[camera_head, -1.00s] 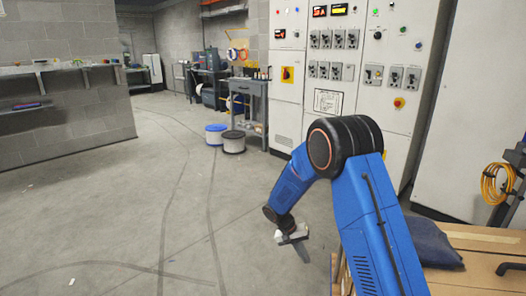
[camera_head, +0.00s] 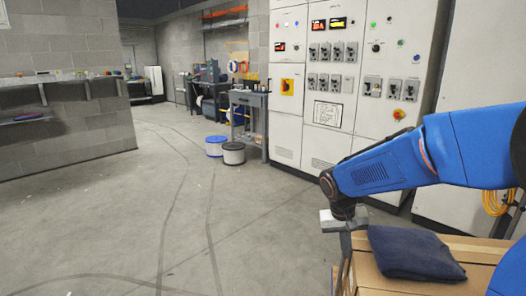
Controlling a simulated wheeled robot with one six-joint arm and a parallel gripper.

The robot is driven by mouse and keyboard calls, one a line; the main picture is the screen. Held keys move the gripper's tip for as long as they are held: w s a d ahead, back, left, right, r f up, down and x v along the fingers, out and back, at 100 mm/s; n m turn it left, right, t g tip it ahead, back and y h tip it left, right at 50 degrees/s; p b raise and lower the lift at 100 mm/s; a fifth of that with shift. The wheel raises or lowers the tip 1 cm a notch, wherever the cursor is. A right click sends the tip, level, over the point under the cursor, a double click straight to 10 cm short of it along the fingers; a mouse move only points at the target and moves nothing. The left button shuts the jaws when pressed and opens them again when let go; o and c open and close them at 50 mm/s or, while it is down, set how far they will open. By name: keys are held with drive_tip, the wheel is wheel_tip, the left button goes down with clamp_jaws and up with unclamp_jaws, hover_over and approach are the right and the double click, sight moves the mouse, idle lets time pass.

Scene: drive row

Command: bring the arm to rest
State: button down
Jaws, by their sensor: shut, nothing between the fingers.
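My blue arm (camera_head: 400,155) reaches in from the right edge, its forearm nearly level and pointing left. My gripper (camera_head: 344,238) hangs at the end of the black wrist, pointing down, just left of a folded dark blue cloth. It is shut and I see nothing held in it. The lower part of the gripper is seen against the edge of a cardboard box, and I cannot tell whether it touches the box.
The dark cloth (camera_head: 414,253) lies on the cardboard box (camera_head: 385,285) at lower right. White control cabinets (camera_head: 330,140) stand behind the arm. A grey workbench (camera_head: 247,100) and two drums (camera_head: 234,154) are farther back. A block wall with shelves (camera_head: 60,82) is at left. The middle floor is clear.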

drive_tip(key=s+d+r+n+t+y, duration=0.1)
drive_tip(key=s+r, duration=0.3)
drive_tip(key=s, duration=0.8)
drive_tip(key=s+d+r+t+y, duration=0.1)
drive_tip(key=s+d+r+t, duration=0.1)
drive_tip(key=s, duration=1.1)
drive_tip(key=shift+d+r+n+t+y, duration=0.35)
drive_tip(key=shift+r+t, duration=0.25)
drive_tip(key=shift+r, duration=0.3)
drive_tip(key=shift+a, duration=0.1)
